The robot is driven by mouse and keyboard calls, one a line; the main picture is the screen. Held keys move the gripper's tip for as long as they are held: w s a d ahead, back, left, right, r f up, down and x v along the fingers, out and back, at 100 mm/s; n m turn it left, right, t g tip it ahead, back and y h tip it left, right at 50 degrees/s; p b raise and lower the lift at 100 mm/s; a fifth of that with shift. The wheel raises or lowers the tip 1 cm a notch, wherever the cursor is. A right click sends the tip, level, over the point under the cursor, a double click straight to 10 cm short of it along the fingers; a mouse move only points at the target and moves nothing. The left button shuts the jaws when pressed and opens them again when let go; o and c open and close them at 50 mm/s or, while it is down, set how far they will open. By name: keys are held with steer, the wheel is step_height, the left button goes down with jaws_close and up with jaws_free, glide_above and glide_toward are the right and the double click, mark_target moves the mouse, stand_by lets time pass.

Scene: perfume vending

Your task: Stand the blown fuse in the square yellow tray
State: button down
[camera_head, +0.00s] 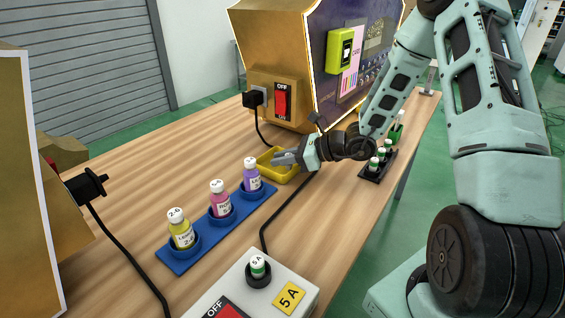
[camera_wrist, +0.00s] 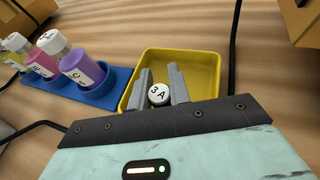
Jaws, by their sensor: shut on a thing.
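A white-topped fuse marked "3 A" (camera_wrist: 159,95) is between the two grey fingers of my gripper (camera_wrist: 159,74), which is shut on it. Its top faces the wrist camera and its lower part is hidden. The square yellow tray (camera_wrist: 201,66) lies beneath and around the fingers in the wrist view. In the head view my gripper (camera_head: 284,158) is at the yellow tray (camera_head: 289,178), and the fuse cannot be made out there. I cannot tell whether the fuse touches the tray floor.
A blue rack (camera_head: 212,232) with yellow, pink and purple bottles stands beside the tray. A grey fuse box (camera_head: 232,290) at the front holds a green-banded fuse (camera_head: 258,266). A black rack (camera_head: 372,175) holds several fuses. The gold machine (camera_head: 275,60) and black cables are nearby.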

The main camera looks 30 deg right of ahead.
steer(key=shift+f, duration=0.3)
steer(key=shift+f, duration=0.1)
steer(key=shift+f, duration=0.15)
steer(key=c, duration=1.3)
jaws_free()
steer(key=shift+r, duration=0.25)
